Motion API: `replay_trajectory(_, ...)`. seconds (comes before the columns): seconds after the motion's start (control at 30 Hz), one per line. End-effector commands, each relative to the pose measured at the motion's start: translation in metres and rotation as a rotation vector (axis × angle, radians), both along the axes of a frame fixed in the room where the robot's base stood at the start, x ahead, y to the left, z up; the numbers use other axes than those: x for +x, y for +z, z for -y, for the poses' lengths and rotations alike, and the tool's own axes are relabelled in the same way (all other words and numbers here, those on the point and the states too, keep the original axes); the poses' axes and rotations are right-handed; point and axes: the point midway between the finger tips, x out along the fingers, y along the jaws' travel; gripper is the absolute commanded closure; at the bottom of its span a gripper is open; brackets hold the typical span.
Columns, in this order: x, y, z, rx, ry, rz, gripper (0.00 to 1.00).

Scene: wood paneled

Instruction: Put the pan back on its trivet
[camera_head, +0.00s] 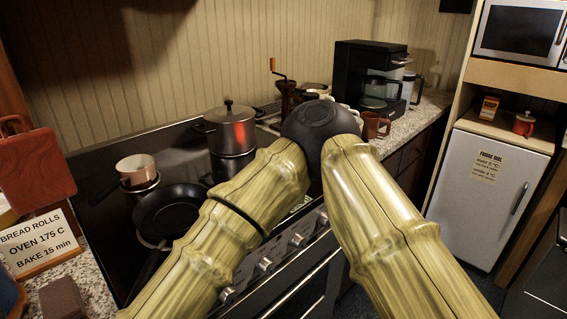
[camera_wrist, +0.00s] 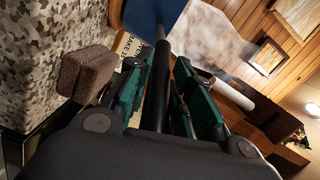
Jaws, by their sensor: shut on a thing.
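The black frying pan (camera_head: 175,208) is at the left of the stove in the head view, its handle (camera_head: 143,277) running down toward the front left. In the wrist view my gripper (camera_wrist: 158,72) is shut on the black pan handle (camera_wrist: 157,95), which lies between its green-padded fingers. My gripper is not visible in the head view. A pale ring-like edge (camera_head: 152,241) shows below the pan; I cannot tell whether it is a burner or a trivet. I cannot make out a trivet for certain in either view.
A copper saucepan (camera_head: 137,169) stands just behind the pan. A lidded pot (camera_head: 231,130) is at the back of the stove. A recipe sign (camera_head: 40,243) and a brown block (camera_head: 62,298) occupy the left counter; the block also shows in the wrist view (camera_wrist: 86,72).

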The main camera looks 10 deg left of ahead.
Motion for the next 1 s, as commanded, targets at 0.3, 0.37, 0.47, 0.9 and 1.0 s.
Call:
replay_trajectory(0.3, 0.0000, 0.0010, -0.0002, 0.002, -0.001, 0.000, 1.00)
replay_trajectory(0.37, 0.0001, 0.0004, -0.0001, 0.002, -0.001, 0.000, 1.00)
replay_trajectory(0.47, 0.0000, -0.0010, -0.0002, 0.002, -0.001, 0.000, 1.00)
replay_trajectory(0.9, 0.0001, -0.0059, -0.0001, 0.002, -0.001, 0.000, 0.72)
replay_trajectory(1.0, 0.0001, -0.0060, -0.0002, 0.002, -0.001, 0.000, 0.54)
